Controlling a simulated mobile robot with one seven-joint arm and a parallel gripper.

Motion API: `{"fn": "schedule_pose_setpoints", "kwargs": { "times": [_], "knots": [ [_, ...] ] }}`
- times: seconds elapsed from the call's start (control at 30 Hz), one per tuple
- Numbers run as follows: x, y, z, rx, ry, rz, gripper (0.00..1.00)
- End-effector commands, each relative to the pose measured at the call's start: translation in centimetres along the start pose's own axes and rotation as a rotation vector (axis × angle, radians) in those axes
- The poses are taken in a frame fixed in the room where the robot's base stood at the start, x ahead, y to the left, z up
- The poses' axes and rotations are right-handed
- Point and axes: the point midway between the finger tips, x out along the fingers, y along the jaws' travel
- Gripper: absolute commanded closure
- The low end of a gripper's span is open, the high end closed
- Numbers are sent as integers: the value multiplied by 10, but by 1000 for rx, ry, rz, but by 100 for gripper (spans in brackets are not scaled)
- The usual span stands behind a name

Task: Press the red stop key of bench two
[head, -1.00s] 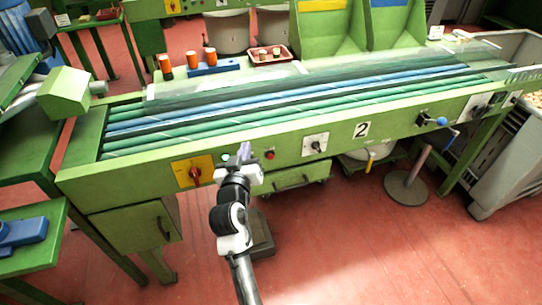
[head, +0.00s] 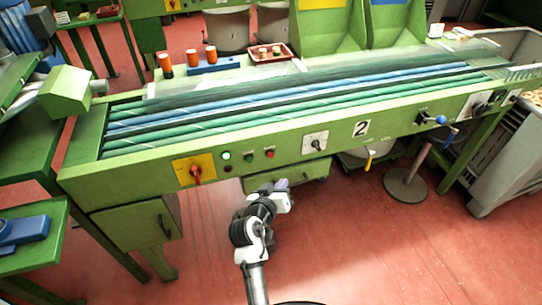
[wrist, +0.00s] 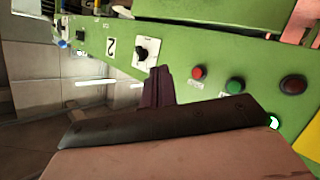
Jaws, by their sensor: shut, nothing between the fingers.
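The red stop key (head: 270,154) is a small round red button on the green front panel of bench two (head: 360,128), right of a green key (head: 249,158). In the wrist view the red key (wrist: 199,72) shows unobstructed, with the green key (wrist: 235,85) beside it. My gripper (head: 282,184) is below and slightly right of the red key in the head view, apart from it. Its purple fingers (wrist: 158,88) are shut and empty, and point toward the panel between the red key and the black rotary switch (wrist: 145,50).
Left of the keys are a lit green lamp (head: 226,155), a dark red button (wrist: 293,84) and a red rotary switch on a yellow plate (head: 183,180). A blue-knobbed lever (head: 440,120) sticks out at right. Open red floor (head: 340,235) lies in front of the bench.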

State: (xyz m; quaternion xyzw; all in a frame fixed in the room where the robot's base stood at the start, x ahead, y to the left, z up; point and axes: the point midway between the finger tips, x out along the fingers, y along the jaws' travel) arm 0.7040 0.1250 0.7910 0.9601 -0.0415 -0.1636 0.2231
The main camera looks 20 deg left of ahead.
Motion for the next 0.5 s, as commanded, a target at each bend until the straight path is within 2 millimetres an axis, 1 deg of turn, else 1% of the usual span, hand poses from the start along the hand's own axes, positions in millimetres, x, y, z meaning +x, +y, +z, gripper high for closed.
{"fn": "schedule_pose_setpoints", "kwargs": {
  "times": [0.5],
  "knots": [
    [46,-35,-33,0,2,-1,100]
  ]
}}
